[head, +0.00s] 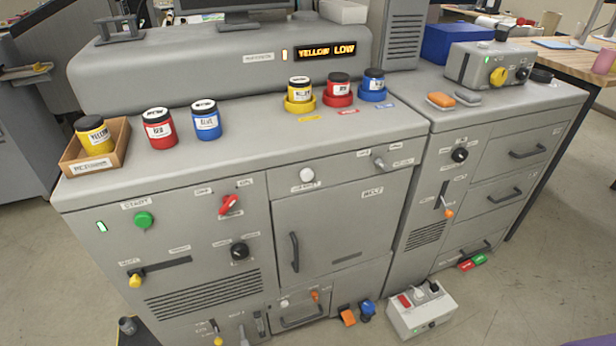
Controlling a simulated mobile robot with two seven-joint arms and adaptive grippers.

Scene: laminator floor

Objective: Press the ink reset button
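A round white button (307,174) sits on the upper front of the grey machine, above the cabinet door. A small label is just below it, too small to read surely. The display (325,51) on top reads "YELLOW LOW" in amber. A yellow jar (300,90), a red jar (338,86) and a blue jar (373,82) stand in matching coloured rings. Another yellow jar (94,134) stands in a wooden tray (108,162) at the left. Neither of my grippers is in view.
A loose red jar (160,129) and blue jar (206,121) stand on the machine top. The front also has a green button (144,220), a red switch (230,204), a black knob (240,251) and a door handle (294,252). A white box (421,311) stands on the floor.

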